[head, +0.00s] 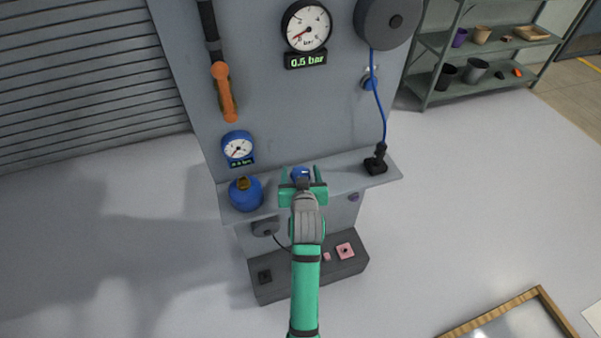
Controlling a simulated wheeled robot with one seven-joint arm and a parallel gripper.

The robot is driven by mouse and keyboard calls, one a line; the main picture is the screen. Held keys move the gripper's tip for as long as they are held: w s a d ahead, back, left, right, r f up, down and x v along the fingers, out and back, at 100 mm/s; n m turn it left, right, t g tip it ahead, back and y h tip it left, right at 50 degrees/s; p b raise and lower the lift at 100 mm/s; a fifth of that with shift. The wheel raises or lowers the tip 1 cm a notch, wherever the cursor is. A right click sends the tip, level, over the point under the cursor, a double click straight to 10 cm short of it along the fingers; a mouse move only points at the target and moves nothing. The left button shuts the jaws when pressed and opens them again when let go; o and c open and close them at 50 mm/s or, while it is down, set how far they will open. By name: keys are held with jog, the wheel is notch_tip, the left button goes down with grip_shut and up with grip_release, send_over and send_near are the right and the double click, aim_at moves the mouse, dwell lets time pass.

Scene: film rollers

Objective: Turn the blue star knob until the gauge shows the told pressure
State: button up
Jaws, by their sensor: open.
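The blue star knob (300,173) shows just beyond my gripper, at the front of the grey panel. It is partly hidden, and its arms cannot be made out. My gripper (302,182) is open, with its two green fingers to the left and right of the knob. I cannot tell whether they touch it. The large white gauge (307,26) is high on the panel, and its display (306,60) reads 0.5 bar. A smaller blue-rimmed gauge (238,147) sits lower left, with a small display too blurred to read surely.
A blue round vessel (246,195) stands on the shelf (348,183) left of my gripper. A black fitting (376,160) with a blue hose stands at the right. An orange handle (223,92) hangs on the panel. A dark box (264,292) lies below.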

jog(key=c, duration=1.1)
jog(key=shift+o, duration=0.2)
jog(key=shift+h, duration=0.3)
jog(key=m+h, duration=0.4)
jog(key=shift+a+m+g+h, duration=0.15)
jog(key=shift+m+g+h, duration=0.15)
jog(key=shift+h, duration=0.1)
jog(key=shift+m+g+h, duration=0.7)
jog(key=shift+m+h, duration=0.5)
jog(key=shift+h, duration=0.1)
jog(key=shift+m, duration=0.3)
